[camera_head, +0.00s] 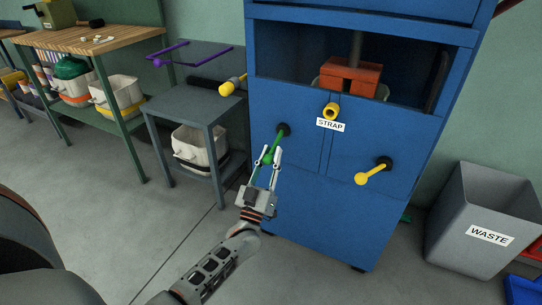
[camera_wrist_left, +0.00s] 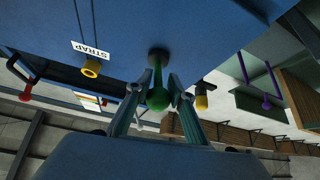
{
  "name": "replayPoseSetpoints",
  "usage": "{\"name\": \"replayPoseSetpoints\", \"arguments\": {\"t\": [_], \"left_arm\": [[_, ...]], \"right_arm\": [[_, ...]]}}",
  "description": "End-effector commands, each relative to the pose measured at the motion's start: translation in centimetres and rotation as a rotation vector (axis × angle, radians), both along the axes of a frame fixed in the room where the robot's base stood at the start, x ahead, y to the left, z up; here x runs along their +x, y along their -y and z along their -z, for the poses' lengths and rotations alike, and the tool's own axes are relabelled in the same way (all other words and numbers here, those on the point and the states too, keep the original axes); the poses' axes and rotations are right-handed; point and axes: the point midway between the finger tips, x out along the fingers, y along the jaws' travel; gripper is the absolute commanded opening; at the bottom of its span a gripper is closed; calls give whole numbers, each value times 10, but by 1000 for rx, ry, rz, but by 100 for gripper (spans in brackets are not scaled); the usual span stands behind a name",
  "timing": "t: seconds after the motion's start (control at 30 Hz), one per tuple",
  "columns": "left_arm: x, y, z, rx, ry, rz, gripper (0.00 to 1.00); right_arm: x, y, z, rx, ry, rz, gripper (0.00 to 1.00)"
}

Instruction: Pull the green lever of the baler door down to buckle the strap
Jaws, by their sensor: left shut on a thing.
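The blue baler (camera_head: 345,205) stands at the right of centre in the head view. Its green lever (camera_head: 275,146) sticks out from a dark pivot on the left of the door and points down and to the left. My left gripper (camera_head: 268,160) is shut on the lever's round green end, which shows between the fingers in the left wrist view (camera_wrist_left: 158,97). A white STRAP label (camera_head: 330,125) and a short yellow knob (camera_head: 330,110) sit above the middle of the door. I see no separate loose strap. My right gripper is not in view.
A yellow lever (camera_head: 372,174) is at the door's right. A grey side table (camera_head: 185,101) stands close at the left, with a white bin (camera_head: 196,148) below. A grey WASTE bin (camera_head: 484,220) stands at the right.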

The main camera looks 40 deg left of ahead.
Motion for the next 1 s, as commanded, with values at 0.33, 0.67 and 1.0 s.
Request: {"name": "replayPoseSetpoints", "arguments": {"t": [0.33,0.67,1.0], "left_arm": [[1,-1,0,1,-2,-2,39],[-2,1,2,0,-1,0,39],[-48,17,32,-1,-4,-1,39]], "right_arm": [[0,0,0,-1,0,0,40],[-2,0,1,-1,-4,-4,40],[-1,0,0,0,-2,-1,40]]}}
